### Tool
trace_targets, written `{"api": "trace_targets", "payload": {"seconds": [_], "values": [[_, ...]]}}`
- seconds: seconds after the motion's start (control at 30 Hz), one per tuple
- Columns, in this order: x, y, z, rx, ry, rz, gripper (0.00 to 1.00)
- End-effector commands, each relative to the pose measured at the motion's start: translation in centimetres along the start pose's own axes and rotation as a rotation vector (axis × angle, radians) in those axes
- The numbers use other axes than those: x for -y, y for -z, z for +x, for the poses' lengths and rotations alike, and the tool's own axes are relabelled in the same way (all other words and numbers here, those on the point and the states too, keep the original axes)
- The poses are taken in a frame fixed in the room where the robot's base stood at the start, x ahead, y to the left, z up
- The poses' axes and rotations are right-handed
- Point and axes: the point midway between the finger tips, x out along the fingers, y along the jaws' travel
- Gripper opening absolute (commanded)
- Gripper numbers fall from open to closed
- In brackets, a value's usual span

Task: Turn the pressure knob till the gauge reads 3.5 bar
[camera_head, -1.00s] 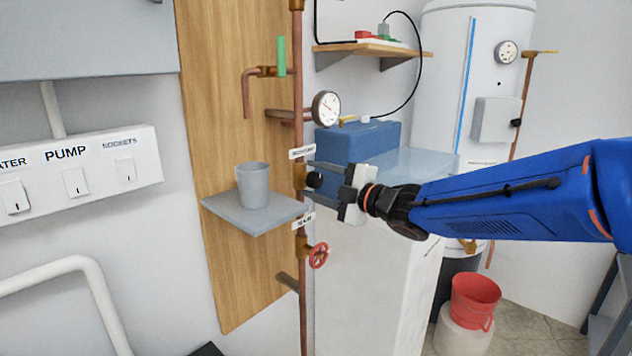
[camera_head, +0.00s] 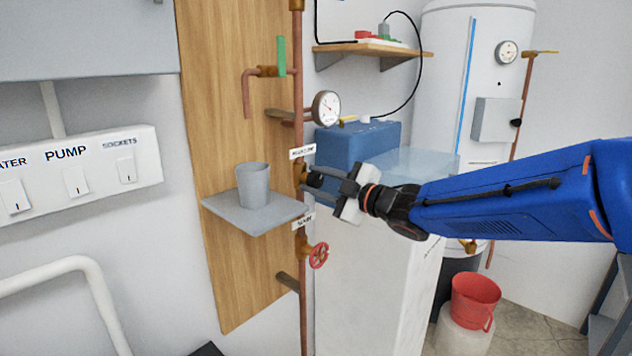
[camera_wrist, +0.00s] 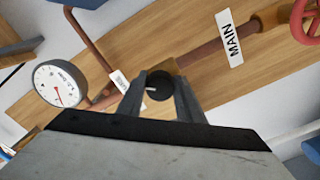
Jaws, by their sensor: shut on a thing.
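The black pressure knob (camera_wrist: 159,87) with a pale pointer mark sits on a brass fitting of the copper pipe. My gripper (camera_wrist: 161,84) is shut on it, one finger on each side, in the wrist view. In the head view my gripper (camera_head: 314,178) reaches the pipe from the right, and its fingers mostly hide the knob. The round white pressure gauge (camera_head: 326,107) is above the knob on a side branch. It also shows in the wrist view (camera_wrist: 59,85), with a red needle; the numbers are too small to read surely.
A red valve wheel (camera_head: 319,255) is below the knob, near the MAIN label (camera_wrist: 229,38). A grey cup (camera_head: 253,184) stands on a small grey shelf (camera_head: 258,216) left of the pipe. A blue box (camera_head: 352,143) is behind my gripper. A green lever (camera_head: 281,56) is above.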

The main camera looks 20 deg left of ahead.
Motion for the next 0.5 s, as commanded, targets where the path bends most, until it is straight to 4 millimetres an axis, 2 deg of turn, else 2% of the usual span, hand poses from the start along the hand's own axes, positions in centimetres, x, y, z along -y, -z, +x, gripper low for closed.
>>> {"api": "trace_targets", "payload": {"seconds": [0.5], "values": [[0.15, -0.1, -0.03, 0.002, 0.001, 0.49, 0.1]]}}
